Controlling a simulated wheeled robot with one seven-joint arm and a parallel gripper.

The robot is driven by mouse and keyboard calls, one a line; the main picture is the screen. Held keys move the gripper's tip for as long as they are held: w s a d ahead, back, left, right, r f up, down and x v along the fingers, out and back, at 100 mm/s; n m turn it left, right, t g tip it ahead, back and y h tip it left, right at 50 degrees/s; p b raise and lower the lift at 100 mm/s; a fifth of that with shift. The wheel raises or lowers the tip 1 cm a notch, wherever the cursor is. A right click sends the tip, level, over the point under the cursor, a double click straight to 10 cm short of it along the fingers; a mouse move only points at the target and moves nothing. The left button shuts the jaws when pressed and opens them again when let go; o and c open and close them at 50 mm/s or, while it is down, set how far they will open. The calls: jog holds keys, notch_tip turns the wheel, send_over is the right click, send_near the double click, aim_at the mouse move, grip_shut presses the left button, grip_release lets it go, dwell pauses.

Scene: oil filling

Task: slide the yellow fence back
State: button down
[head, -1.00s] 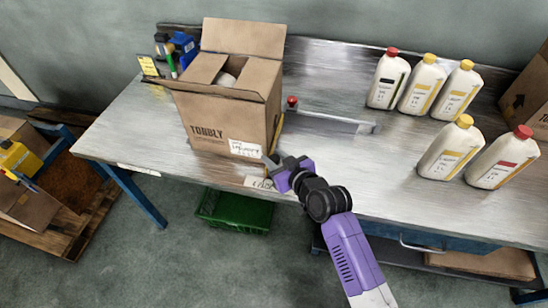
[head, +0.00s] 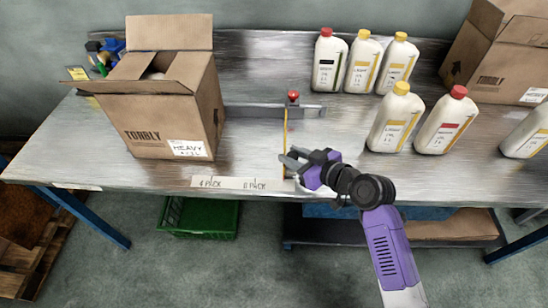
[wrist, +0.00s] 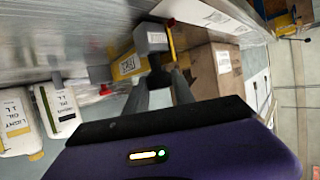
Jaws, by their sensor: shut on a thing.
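The yellow fence (head: 285,132) is a thin upright strip running from the back rail to near the bench's front edge, with a red knob (head: 293,96) at its back end. It stands apart from the open cardboard box (head: 160,125) on its left. My gripper (head: 289,161) is at the fence's front end, coming from the right, and is shut on it. In the wrist view the fingers (wrist: 160,88) reach toward a grey block and a yellow strip (wrist: 170,42); the exact contact is hard to make out.
A grey rail (head: 255,111) runs behind the fence. A label strip reading "4 PACK" and "6 PACK" (head: 235,184) lies along the front edge. Several white bottles (head: 395,117) stand to the right, with another box (head: 500,60) behind. Bench between box and fence is clear.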

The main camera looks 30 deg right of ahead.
jog(key=shift+s+d+f, duration=0.1)
jog(key=shift+s+d, duration=0.25)
jog(key=shift+d, duration=0.2)
jog(key=c, duration=1.1)
grip_release()
jog(key=shift+o, duration=0.2)
jog(key=b+v, duration=0.1)
jog(key=v, duration=0.7)
jog(key=shift+w, duration=0.1)
